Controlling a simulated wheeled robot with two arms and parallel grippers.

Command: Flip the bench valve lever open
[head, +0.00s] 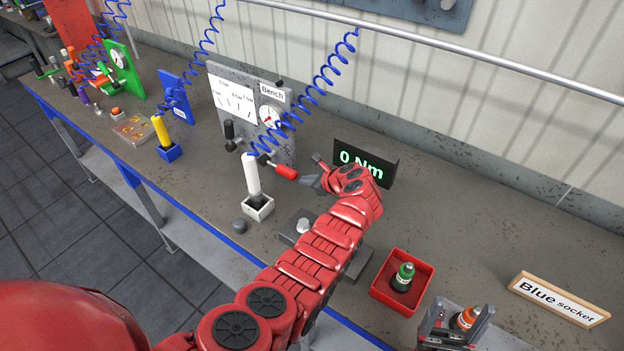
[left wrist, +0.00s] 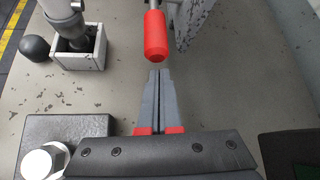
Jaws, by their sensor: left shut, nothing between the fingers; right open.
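The bench valve lever has a red grip (head: 285,172) on a thin metal rod. It sits at the lower front of the grey panel marked "Bench" (head: 272,92). The grip also shows in the left wrist view (left wrist: 156,37), just beyond the fingertips. My left gripper (head: 312,181) is shut and empty, a little to the right of the grip. In the left wrist view its fingers (left wrist: 159,76) are together, with a small gap before the grip.
A white-handled tool (head: 252,175) stands in a small white holder near a dark ball (head: 239,226). A dark block with a bolt head (head: 303,225) lies under my left arm. A "0 Nm" display (head: 362,161) stands behind.

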